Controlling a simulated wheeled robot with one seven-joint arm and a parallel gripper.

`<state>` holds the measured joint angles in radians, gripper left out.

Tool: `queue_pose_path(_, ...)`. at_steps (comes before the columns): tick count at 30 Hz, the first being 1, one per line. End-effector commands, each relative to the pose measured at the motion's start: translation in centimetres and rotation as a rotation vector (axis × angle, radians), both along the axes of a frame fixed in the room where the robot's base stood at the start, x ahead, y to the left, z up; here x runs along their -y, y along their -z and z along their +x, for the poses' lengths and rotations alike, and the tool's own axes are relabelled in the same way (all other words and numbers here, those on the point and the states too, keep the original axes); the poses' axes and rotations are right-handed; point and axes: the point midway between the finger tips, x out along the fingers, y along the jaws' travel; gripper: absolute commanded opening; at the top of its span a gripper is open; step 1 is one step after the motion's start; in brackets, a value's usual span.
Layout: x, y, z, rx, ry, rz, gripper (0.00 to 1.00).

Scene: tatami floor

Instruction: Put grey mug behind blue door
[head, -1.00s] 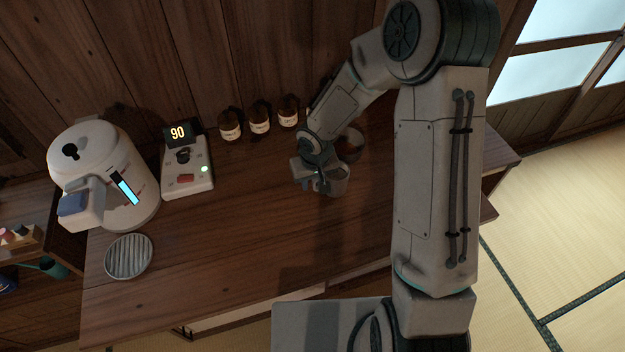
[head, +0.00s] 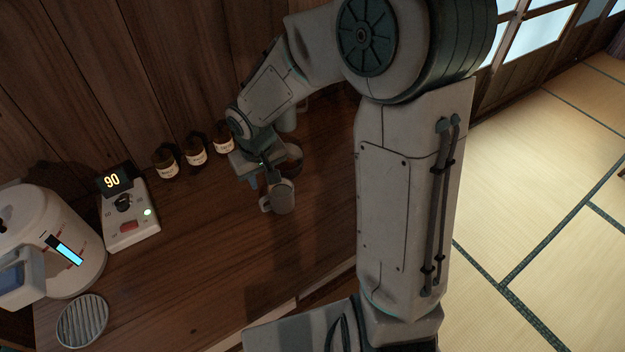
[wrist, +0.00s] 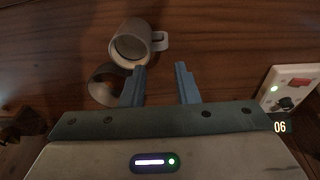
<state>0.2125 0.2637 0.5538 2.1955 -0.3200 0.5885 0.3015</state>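The grey mug (head: 281,198) stands on the wooden counter in the head view, with its handle on the left. In the wrist view the mug (wrist: 131,45) lies beyond the left fingertip, its mouth visible and its handle pointing right towards the space ahead of the fingers. My gripper (head: 261,184) is just left of and above the mug in the head view. In the wrist view my gripper (wrist: 160,70) has its two blue-grey fingers apart with nothing between them. Whether a finger touches the mug I cannot tell. No blue door is in view.
A dark round bowl (head: 294,158) sits close behind the mug, partly hidden by my gripper. Brown jars (head: 196,152) line the back wall. A control box reading 90 (head: 128,215), a white kettle-like machine (head: 40,250) and a ribbed disc (head: 82,320) are left. Tatami lies right.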

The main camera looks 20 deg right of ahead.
Motion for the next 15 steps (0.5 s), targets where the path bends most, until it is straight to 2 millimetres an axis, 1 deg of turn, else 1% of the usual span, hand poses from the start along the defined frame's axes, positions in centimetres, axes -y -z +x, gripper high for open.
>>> queue_pose_path(1,0.9,-1.1,-0.5,0.015,0.012,-0.021,0.28)
queue_pose_path(4,3.0,-3.4,-2.1,0.034,0.046,-0.064,0.28)
queue_pose_path(6,4.6,-5.2,-3.5,0.049,0.076,-0.087,0.28)
queue_pose_path(8,5.7,-6.6,-4.8,0.061,0.1,-0.098,0.28)
queue_pose_path(12,8.0,-9.6,-8.2,0.088,0.16,-0.097,0.28)
queue_pose_path(15,9.2,-11.2,-10.9,0.107,0.199,-0.072,0.28)
